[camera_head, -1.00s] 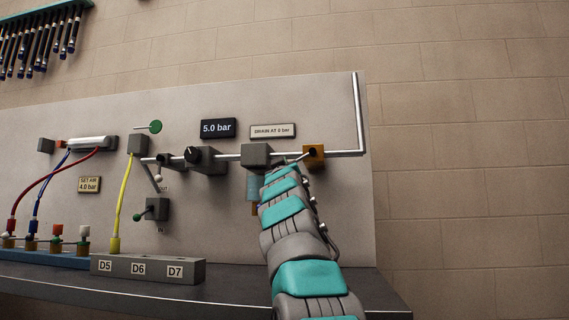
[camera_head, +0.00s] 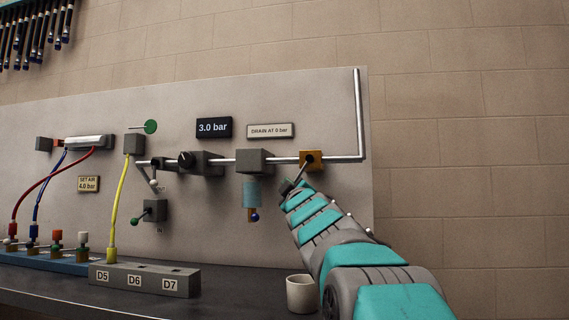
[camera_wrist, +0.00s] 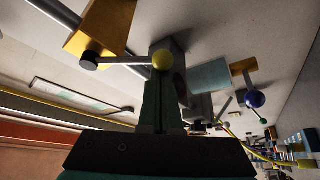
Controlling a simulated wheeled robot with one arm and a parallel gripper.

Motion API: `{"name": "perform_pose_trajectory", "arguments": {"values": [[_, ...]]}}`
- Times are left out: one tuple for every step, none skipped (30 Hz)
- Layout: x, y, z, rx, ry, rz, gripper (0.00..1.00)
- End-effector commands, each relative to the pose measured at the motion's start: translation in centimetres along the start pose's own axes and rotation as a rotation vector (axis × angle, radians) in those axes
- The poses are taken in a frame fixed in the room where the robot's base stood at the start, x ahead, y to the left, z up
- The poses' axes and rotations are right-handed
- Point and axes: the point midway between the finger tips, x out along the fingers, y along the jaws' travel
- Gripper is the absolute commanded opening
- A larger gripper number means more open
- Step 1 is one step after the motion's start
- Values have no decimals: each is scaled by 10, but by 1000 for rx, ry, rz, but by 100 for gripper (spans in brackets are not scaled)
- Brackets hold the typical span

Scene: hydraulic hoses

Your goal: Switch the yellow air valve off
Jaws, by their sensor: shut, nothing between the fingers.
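The yellow air valve (camera_head: 316,155) is an orange-yellow block on the pipe at the right of the panel. Its lever (camera_head: 304,172) slants down and slightly left from a dark hub. In the wrist view the valve block (camera_wrist: 103,24) is at upper left, and the lever (camera_wrist: 125,61) runs from the hub to a yellow ball knob (camera_wrist: 163,60). My gripper (camera_head: 290,186) is below and left of the valve. In the wrist view my gripper's fingers (camera_wrist: 158,85) are shut and empty, with tips right at the ball; I cannot tell whether they touch it.
A grey block (camera_head: 254,161) with a blue bowl (camera_head: 252,194) and drain knob (camera_head: 254,217) is left of my gripper. The pressure display (camera_head: 214,127) reads 3.0 bar. A white cup (camera_head: 301,294) stands on the bench below. The wall right of the panel is clear.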

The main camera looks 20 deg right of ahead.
Motion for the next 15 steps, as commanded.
{"name": "perform_pose_trajectory", "arguments": {"values": [[1,8,-2,-19,-2,-12,0],[0,8,-1,-33,-1,-18,0],[-1,8,1,-48,-2,-27,0],[-2,7,2,-60,-2,-35,0],[-2,6,3,-72,-3,-43,0],[-3,5,5,-87,-3,-52,0],[-4,5,6,-98,-2,-58,0],[-5,5,7,-108,-2,-64,0],[-5,5,8,-121,-1,-71,0],[-6,6,10,-131,-1,-77,0],[-6,6,11,-140,-2,-81,0],[-7,6,13,-141,-3,-79,0],[-8,6,14,-141,-2,-79,0],[-8,6,15,-142,-2,-79,0],[-9,5,17,-141,-3,-81,0]]}}
